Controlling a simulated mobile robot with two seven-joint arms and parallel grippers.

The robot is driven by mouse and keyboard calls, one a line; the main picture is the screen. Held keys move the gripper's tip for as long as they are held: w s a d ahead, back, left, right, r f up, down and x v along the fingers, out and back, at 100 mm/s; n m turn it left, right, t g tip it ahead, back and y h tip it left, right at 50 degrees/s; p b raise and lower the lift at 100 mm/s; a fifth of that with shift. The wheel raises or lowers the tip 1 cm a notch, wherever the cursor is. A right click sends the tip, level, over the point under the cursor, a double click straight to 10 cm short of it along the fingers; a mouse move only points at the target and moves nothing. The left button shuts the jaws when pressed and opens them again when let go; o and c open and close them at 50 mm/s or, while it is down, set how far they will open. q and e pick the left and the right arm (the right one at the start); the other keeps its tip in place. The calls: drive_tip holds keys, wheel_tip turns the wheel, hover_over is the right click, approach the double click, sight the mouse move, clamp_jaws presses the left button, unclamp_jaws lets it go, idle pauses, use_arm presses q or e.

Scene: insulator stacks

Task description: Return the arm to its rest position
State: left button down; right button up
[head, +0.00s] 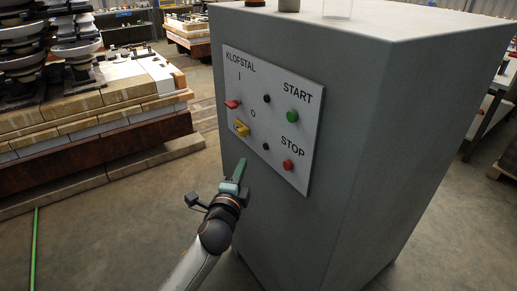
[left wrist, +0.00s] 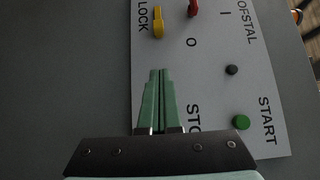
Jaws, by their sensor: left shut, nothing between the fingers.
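My left gripper (head: 240,170) has green fingers and is in front of the grey control cabinet (head: 360,130), just below and left of its white panel (head: 275,75). In the left wrist view the two green fingers (left wrist: 160,75) are shut together with nothing between them. They point toward the panel, near the yellow lock (left wrist: 158,22) and the red switch handle (left wrist: 194,8). My left arm comes in from the bottom of the head view. My right gripper is not in view.
The panel carries a green START button (head: 292,116), a red STOP button (head: 288,165) and black knobs. A stone-topped stack (head: 120,92) with insulators (head: 75,50) stands at the left. Open floor (head: 110,240) lies between the stack and the cabinet.

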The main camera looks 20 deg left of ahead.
use_arm(q)
drive_tip(key=s+d+f+n+g+h, duration=0.1)
drive_tip(key=s+f+n+g, duration=0.25)
drive_tip(key=s+f, duration=0.45)
drive_tip(key=s+d+f+n+g+h, duration=0.15)
drive_tip(key=s+f+n, duration=0.35)
drive_tip(key=f, duration=0.6)
drive_tip(key=s+d+f+n+g+h, duration=0.1)
drive_tip(key=s+f+n+g, duration=0.1)
drive_tip(key=s, duration=0.6)
drive_tip(key=s+d+f+n+g, duration=0.1)
drive_tip(key=s+f+n, duration=0.3)
drive_tip(key=s+f, duration=0.3)
drive_tip(key=shift+s+f+g+h, duration=0.15)
drive_tip(key=shift+s+g+h, duration=0.25)
drive_tip(key=shift+s, duration=0.8)
